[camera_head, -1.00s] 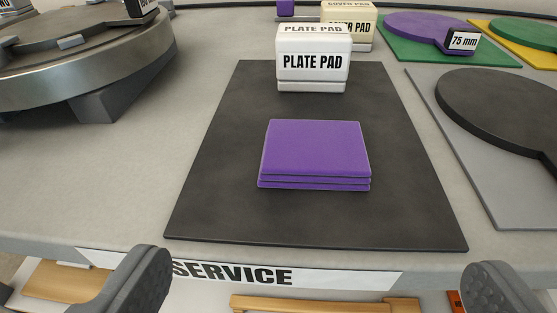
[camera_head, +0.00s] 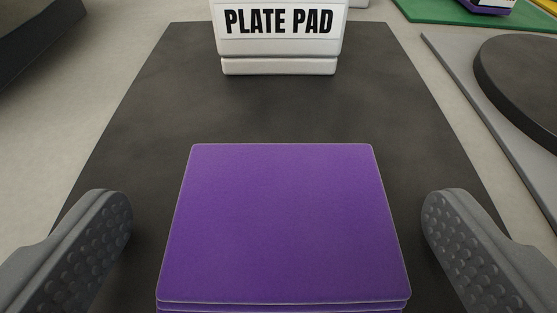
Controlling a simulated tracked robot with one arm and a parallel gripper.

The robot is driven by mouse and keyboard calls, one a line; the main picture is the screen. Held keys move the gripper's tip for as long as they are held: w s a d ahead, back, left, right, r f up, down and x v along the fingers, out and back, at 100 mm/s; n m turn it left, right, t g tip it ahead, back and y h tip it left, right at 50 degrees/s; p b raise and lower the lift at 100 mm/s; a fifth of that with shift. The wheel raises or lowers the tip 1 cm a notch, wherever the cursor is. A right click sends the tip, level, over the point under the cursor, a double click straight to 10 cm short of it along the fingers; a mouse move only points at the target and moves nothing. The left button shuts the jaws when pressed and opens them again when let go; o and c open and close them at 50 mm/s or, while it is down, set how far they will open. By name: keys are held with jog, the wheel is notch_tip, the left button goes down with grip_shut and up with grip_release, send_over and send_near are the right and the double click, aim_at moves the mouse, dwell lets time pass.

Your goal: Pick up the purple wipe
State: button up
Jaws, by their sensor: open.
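The purple wipe (camera_head: 284,222) is a folded, layered square lying flat on a dark mat (camera_head: 145,120). It fills the lower middle of the view, and its near edge reaches the bottom of the frame. My gripper (camera_head: 277,225) is open, with one grey, studded finger on the left and one on the right of the wipe. Dark mat shows between each finger and the wipe, so neither finger appears to touch it. How high the fingertips are above the mat is hard to tell.
A white block labelled PLATE PAD (camera_head: 279,40) stands on the mat behind the wipe. A grey plate (camera_head: 480,110) with a black disc (camera_head: 525,85) lies to the right. A green plate (camera_head: 430,10) is at the back right. A dark object (camera_head: 35,30) is at the upper left.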

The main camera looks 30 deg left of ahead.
jog(key=c, duration=1)
jog(key=shift+c, duration=0.2)
